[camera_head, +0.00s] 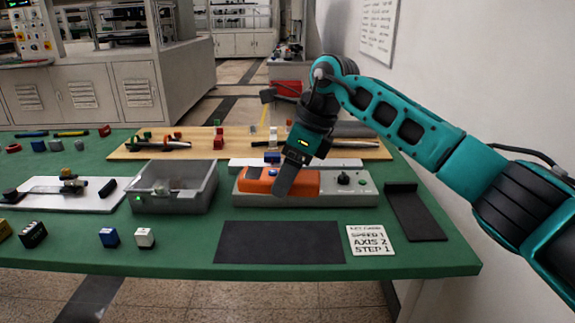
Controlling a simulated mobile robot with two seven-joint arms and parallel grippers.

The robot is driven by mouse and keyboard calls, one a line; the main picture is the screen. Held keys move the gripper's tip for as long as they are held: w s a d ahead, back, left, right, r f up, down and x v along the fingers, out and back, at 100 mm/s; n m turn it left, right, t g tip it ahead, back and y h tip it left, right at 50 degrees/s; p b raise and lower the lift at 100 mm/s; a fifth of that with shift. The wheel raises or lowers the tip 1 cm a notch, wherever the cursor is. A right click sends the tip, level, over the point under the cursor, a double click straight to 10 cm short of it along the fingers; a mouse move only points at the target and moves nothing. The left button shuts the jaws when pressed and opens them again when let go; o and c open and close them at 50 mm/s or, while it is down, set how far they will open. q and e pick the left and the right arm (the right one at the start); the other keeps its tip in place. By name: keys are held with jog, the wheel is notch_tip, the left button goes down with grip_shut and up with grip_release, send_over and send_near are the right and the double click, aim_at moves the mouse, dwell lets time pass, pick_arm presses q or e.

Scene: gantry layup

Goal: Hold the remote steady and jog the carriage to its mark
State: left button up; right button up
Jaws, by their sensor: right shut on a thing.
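My right gripper (285,187) comes down from the right onto the orange remote (254,184). It is shut on the remote, though its dark finger hides part of the body and the exact grip. The remote rests on a long grey control box (353,198), with a small blue button showing beside the finger. The box has a dark knob at its right end. I cannot clearly pick out the carriage or its mark; a small mechanism (70,184) sits on a white plate (40,196) at the left. My left gripper is not in view.
A black mat (280,242) lies in front, a dark tray (416,224) at right. A grey open bin (172,201) stands left of the box. A wooden board (125,153) with parts lies behind. Small blocks stand front left.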

jog(key=b, duration=0.2)
send_over(280, 241)
jog(key=d, duration=0.2)
jog(key=shift+a+f, duration=0.15)
jog(key=shift+f, duration=0.95)
jog(key=shift+a+f, duration=0.1)
jog(key=shift+f, duration=0.95)
jog(key=shift+n+g, duration=0.4)
jog(key=shift+n, duration=0.2)
jog(key=shift+f+b, duration=1.65)
jog(key=shift+f, duration=2.25)
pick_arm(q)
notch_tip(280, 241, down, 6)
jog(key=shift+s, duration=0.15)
pick_arm(e)
jog(key=shift+f, duration=0.4)
pick_arm(q)
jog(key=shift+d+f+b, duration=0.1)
jog(key=shift+b, duration=0.2)
pick_arm(e)
jog(key=shift+f, duration=0.25)
jog(key=shift+r, duration=0.2)
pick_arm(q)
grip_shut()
